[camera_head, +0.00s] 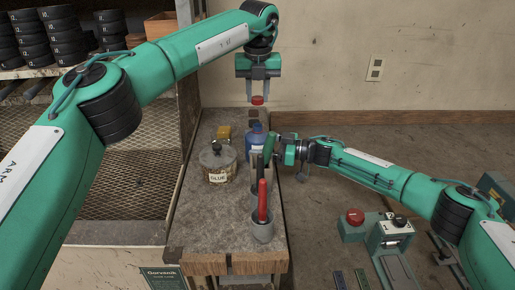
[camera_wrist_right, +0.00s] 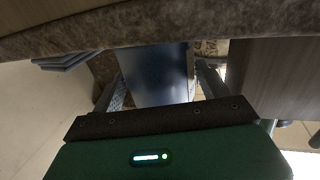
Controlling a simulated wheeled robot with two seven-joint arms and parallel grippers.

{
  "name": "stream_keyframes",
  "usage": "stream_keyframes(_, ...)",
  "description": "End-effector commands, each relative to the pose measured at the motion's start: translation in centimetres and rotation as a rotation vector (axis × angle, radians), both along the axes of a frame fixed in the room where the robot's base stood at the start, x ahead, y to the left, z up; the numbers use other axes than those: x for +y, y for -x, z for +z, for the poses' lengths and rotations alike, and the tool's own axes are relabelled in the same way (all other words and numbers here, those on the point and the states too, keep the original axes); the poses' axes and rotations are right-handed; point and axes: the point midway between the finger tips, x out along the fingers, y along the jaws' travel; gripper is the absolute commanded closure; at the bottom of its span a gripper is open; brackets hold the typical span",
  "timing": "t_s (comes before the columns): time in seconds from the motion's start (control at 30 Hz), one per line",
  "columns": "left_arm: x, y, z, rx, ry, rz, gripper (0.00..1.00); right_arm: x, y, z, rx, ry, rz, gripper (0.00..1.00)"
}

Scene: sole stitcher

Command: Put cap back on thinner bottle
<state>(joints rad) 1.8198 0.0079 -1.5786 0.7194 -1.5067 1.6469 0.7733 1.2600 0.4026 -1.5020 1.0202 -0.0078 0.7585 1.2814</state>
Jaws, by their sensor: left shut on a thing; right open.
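The thinner bottle (camera_head: 251,139) is blue and stands on the far part of the narrow bench, partly hidden by tool handles in front of it. The red cap (camera_head: 257,100) is above the bottle, with a visible gap between them. My left gripper (camera_head: 258,97) points down and is shut on the cap. My right gripper (camera_head: 273,150) is low at the bottle's right side and open. In the right wrist view the dark blue bottle body (camera_wrist_right: 155,75) lies between the two spread fingers (camera_wrist_right: 160,90); contact cannot be told.
A glue pot (camera_head: 217,166) and a yellow block (camera_head: 224,132) stand left of the bottle on the bench (camera_head: 205,220). A red-button box (camera_head: 355,218) is at right.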

Motion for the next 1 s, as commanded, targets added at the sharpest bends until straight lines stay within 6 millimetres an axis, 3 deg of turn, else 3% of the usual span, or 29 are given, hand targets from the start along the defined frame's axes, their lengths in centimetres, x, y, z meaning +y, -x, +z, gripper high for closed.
stream_keyframes(0.2, 0.0, 0.0, 0.0, 0.0, 0.0, 0.0, 0.92, 2.4, -0.6, 0.0, 0.0, 0.0, -0.001, 0.23)
stream_keyframes(0.6, 0.0, 0.0, 0.0, 0.0, 0.0, 0.0, 0.92, 3.0, -0.7, 0.0, 0.0, 0.0, -0.001, 0.23)
stream_keyframes(0.87, 0.0, 0.0, 0.0, 0.0, 0.0, 0.0, 0.92, 3.0, -0.7, 0.0, 0.001, 0.0, -0.001, 0.72)
stream_keyframes(1.0, 0.0, 0.0, -0.3, 0.001, 0.0, 0.0, 0.92, 3.0, -0.7, 0.0, 0.001, 0.0, -0.001, 0.75)
